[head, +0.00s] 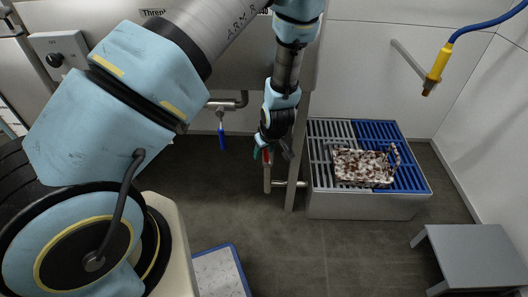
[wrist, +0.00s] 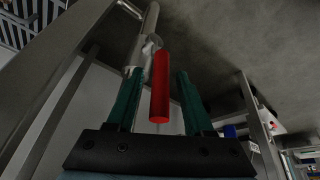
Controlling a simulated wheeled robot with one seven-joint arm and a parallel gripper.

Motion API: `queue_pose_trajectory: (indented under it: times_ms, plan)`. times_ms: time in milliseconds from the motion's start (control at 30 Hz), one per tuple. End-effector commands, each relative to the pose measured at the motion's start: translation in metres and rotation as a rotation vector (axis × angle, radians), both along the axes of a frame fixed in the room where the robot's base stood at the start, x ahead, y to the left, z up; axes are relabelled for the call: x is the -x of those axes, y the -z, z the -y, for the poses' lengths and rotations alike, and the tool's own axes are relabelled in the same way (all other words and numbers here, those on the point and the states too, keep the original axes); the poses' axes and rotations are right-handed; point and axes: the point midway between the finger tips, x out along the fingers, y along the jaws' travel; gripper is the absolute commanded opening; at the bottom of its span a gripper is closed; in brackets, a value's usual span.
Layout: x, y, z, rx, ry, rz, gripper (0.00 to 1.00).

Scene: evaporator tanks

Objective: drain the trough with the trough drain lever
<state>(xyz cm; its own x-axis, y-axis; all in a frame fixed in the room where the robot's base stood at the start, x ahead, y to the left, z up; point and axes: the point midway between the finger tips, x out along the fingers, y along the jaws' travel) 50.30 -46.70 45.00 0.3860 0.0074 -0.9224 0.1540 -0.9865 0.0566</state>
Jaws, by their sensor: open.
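A red lever (wrist: 160,88) on a steel pipe fitting (wrist: 146,42) lies between the two teal fingers of my gripper (wrist: 158,76) in the wrist view. The fingers are open, with a visible gap on each side of it. In the head view my gripper (head: 263,155) hangs low beside a steel leg, and a bit of red shows at its fingers. A steel tank body (head: 240,72), perhaps the trough, is behind my arm and mostly hidden. A blue lever (head: 222,139) hangs from another valve to the left. No label on either lever is readable.
A steel leg (head: 298,165) stands just right of my gripper. A grey step (head: 474,256) is at the lower right. A yellow-blue nozzle (head: 436,68) hangs above. The floor (head: 300,255) in front is clear.

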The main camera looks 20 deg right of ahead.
Motion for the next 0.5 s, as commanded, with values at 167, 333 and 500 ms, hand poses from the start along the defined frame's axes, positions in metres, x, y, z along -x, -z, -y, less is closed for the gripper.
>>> queue_pose_trajectory:
  times_ms: [167, 333, 500]
  plan:
    - [0.0, -0.0001, 0.0001, 0.0, 0.0, 0.0, 0.52]
    - [0.0001, -0.0002, 0.0001, 0.0, 0.0, 0.0, 0.35]
    - [0.0001, -0.0003, 0.0001, 0.0, 0.0, 0.0, 0.16]
